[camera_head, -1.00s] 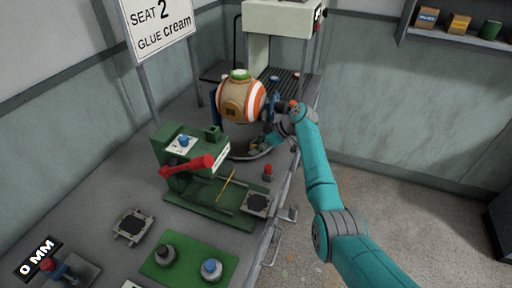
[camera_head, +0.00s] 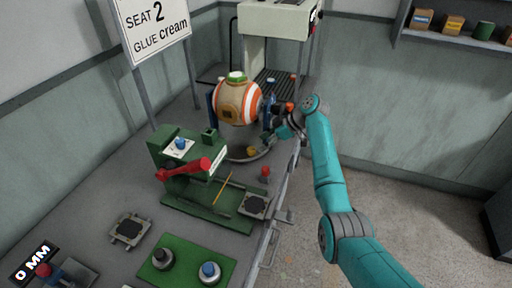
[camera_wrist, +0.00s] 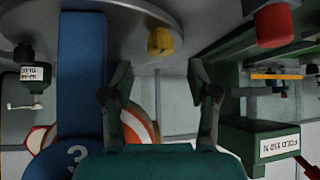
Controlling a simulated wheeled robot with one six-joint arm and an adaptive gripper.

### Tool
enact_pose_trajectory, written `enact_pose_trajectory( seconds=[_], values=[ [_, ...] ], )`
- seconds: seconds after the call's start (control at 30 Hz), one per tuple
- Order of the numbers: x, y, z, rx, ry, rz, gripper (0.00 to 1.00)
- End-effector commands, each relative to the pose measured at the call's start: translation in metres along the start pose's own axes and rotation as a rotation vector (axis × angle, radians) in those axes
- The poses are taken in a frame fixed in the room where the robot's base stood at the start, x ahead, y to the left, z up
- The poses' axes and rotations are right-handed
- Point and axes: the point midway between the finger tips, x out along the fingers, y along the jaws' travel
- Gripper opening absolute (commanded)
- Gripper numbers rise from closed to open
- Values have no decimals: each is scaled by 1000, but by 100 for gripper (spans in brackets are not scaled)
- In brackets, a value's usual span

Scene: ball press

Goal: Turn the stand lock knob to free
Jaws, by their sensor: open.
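A striped orange, white and tan ball (camera_head: 238,102) sits in a stand with blue uprights (camera_head: 268,110) on a grey round base. A yellow knob (camera_head: 251,150) stands on the base's near edge and looks like the stand lock knob; its setting cannot be read. My gripper (camera_head: 270,136) is beside the stand's right upright. In the wrist view, my gripper (camera_wrist: 163,78) is open with nothing between its fingers. The yellow knob (camera_wrist: 160,40) is just beyond the fingertips, roughly centred between them, apart from them. The blue upright (camera_wrist: 82,80), marked 3, is left of the fingers.
A green press with a red lever (camera_head: 187,169) stands nearer on the bench. A red-capped post (camera_head: 265,172) is close by and shows right of my gripper in the wrist view (camera_wrist: 274,25). A green box labelled FOLD (camera_wrist: 255,142) is also right. A white machine (camera_head: 272,20) stands behind.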

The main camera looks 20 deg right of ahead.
Motion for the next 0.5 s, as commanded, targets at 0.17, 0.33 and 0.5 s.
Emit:
enact_pose_trajectory(
  seconds=[0.17, 0.33, 0.5],
  values=[
    [-34, 1, 0, 0, 0, 3, 60],
    [-54, 0, 0, -1, 1, 1, 60],
    [-61, 0, 0, 0, 1, 0, 60]
  ],
)
